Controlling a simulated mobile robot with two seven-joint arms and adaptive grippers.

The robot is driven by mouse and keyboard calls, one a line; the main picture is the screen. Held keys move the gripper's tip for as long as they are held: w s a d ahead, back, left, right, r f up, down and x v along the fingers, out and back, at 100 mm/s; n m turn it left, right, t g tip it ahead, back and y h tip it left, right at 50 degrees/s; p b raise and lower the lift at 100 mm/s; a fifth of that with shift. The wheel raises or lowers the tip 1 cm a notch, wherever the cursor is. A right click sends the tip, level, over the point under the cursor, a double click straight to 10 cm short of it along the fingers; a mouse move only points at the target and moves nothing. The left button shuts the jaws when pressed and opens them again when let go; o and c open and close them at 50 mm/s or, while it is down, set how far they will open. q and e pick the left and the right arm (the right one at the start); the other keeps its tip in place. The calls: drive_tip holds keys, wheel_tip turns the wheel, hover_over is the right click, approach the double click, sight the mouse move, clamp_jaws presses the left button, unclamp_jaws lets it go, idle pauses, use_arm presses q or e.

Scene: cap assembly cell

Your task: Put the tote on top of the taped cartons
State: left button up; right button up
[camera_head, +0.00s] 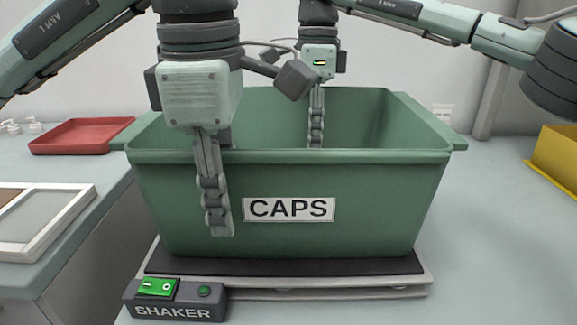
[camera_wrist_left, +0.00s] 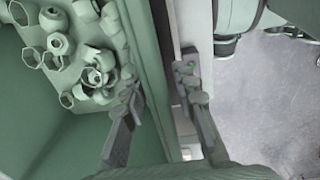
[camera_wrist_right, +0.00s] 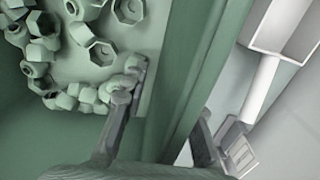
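The green tote (camera_head: 390,200), labelled CAPS, stands upright on the shaker's dark plate (camera_head: 410,266). The wrist views show several pale hexagonal caps (camera_wrist_left: 97,75) on its floor, and more caps (camera_wrist_right: 100,50) in the right wrist view. My left gripper (camera_head: 217,185) points down astride the near wall, one finger outside and the other inside. My right gripper (camera_head: 316,120) is at the far wall; its inner finger shows, and its outer finger (camera_wrist_right: 235,148) shows beyond the rim in the right wrist view. Both look open, with the rim between spread fingers. No taped cartons are in view.
The shaker's switch box (camera_head: 175,300) sticks out at the front left. A red tray (camera_head: 80,137) and a white-framed tray (camera_head: 40,215) lie to the left. A yellow bin (camera_head: 555,165) stands at the right. The bench between tote and yellow bin is clear.

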use_arm(q)
drive_tip(key=shift+f, duration=0.3)
use_arm(e)
drive_tip(key=shift+f, duration=0.25)
use_arm(q)
drive_tip(key=shift+c, duration=0.3)
use_arm(e)
drive_tip(key=shift+c, duration=0.3)
use_arm(q)
clamp_jaws()
use_arm(e)
clamp_jaws()
drive_tip(key=shift+r, duration=0.15)
